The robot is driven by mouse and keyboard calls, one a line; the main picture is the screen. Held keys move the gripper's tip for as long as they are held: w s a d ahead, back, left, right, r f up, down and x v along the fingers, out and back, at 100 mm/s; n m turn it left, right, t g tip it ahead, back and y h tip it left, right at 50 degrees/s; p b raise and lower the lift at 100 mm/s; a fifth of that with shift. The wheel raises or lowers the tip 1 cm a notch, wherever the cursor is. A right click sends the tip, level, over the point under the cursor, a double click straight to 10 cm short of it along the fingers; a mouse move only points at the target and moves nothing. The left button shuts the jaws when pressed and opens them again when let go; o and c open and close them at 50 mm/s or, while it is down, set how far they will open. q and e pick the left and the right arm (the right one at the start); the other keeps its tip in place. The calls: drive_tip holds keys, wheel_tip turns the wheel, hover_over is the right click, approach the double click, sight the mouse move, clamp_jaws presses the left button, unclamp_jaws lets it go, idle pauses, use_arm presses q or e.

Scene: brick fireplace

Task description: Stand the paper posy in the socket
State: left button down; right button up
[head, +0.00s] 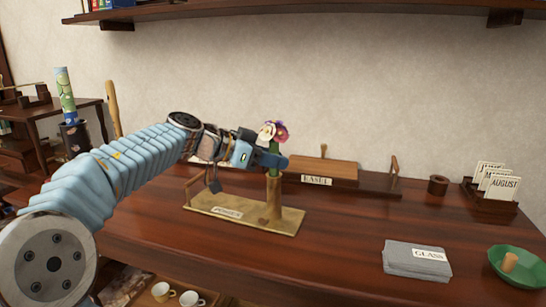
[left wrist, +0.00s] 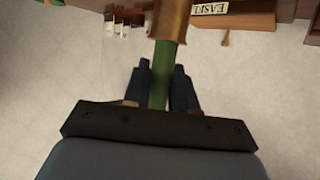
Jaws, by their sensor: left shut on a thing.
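The paper posy has purple and cream flowers (head: 272,132) on a green stem, which also shows in the left wrist view (left wrist: 159,85). My left gripper (head: 276,161) is shut on the stem below the flowers. The socket is an upright brass tube (head: 273,197) on a flat brass base, directly below the gripper. In the left wrist view the stem's lower end meets the mouth of the brass tube (left wrist: 171,18) and is hidden by it. How deep it sits I cannot tell. The posy looks about upright. My right gripper is not in view.
The brass base (head: 289,223) carries a label and a small post at left. Behind stands a wooden easel stand (head: 325,170). A shelf (head: 330,10) hangs above.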

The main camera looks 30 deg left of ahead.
use_arm(q)
drive_tip(key=shift+f, duration=0.35)
drive_tip(key=c, duration=0.8)
unclamp_jaws()
drive_tip(key=p+v, duration=0.1)
drive_tip(key=v, duration=1.3)
drive_tip(key=shift+f, duration=0.1)
